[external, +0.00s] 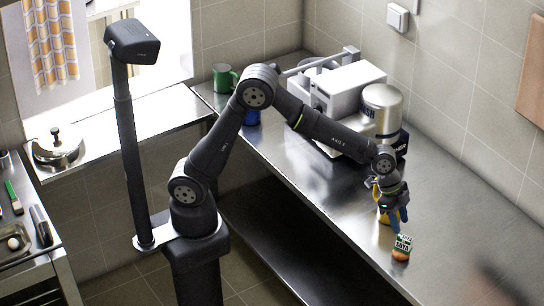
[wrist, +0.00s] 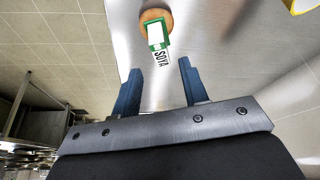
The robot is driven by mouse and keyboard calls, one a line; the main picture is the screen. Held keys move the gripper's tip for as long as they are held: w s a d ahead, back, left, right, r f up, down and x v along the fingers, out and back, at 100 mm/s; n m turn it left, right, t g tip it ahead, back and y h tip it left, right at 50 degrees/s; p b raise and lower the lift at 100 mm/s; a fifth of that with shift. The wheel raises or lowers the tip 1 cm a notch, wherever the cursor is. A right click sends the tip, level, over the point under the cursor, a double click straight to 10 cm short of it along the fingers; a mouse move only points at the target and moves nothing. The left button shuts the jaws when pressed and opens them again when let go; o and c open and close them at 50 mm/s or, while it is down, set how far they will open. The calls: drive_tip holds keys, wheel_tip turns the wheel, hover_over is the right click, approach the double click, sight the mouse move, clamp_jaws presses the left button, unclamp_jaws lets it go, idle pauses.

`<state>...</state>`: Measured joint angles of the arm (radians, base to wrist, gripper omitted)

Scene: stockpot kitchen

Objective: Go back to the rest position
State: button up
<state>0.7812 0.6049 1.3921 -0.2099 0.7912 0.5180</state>
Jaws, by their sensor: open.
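My gripper (external: 397,222) has blue fingers that point down over the right part of the steel counter (external: 330,212). In the wrist view my gripper (wrist: 157,78) is open, with a clear gap between the fingers and nothing held. A small orange-brown item with a green and white label reading SOYA (external: 402,248) stands on the counter just beyond the fingertips. In the wrist view the soya item (wrist: 156,32) lies past the fingertips, apart from them.
A white machine with a silver canister (external: 382,108) stands behind my forearm. A green mug (external: 223,78) and a blue one (external: 252,117) are at the counter's far left end. A yellow thing (wrist: 302,5) is partly visible at the wrist view's corner.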

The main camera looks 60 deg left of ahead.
drive_tip(key=x, duration=0.7)
drive_tip(key=shift+w+d+f, duration=0.1)
drive_tip(key=shift+d+f, duration=0.05)
drive_tip(key=shift+f, duration=0.2)
wheel_tip(320, 180, up, 4)
drive_tip(key=shift+r, duration=0.1)
drive_tip(key=s+d+r, duration=0.2)
drive_tip(key=s+r, duration=0.5)
drive_tip(key=s, duration=0.4)
drive_tip(key=w+f+m, duration=0.1)
drive_tip(key=w+f, duration=0.2)
drive_tip(key=w, duration=0.5)
drive_tip(key=w+a+f+m+g, duration=0.1)
drive_tip(key=w+f, duration=0.2)
drive_tip(key=w, duration=0.6)
drive_tip(key=w+a+f+m, duration=0.1)
drive_tip(key=w+f, duration=0.3)
drive_tip(key=w, duration=0.5)
drive_tip(key=shift+w+m, duration=0.2)
drive_tip(key=shift+m, duration=0.2)
drive_tip(key=shift+s+d, duration=0.1)
wheel_tip(320, 180, up, 7)
hover_over(404, 237)
drive_tip(key=w+d, duration=0.5)
drive_tip(key=s+r+n, duration=0.1)
drive_tip(key=s, duration=0.6)
drive_tip(key=shift+a+r+n, duration=0.2)
drive_tip(key=shift+a+n, duration=0.05)
drive_tip(key=shift+n, duration=0.15)
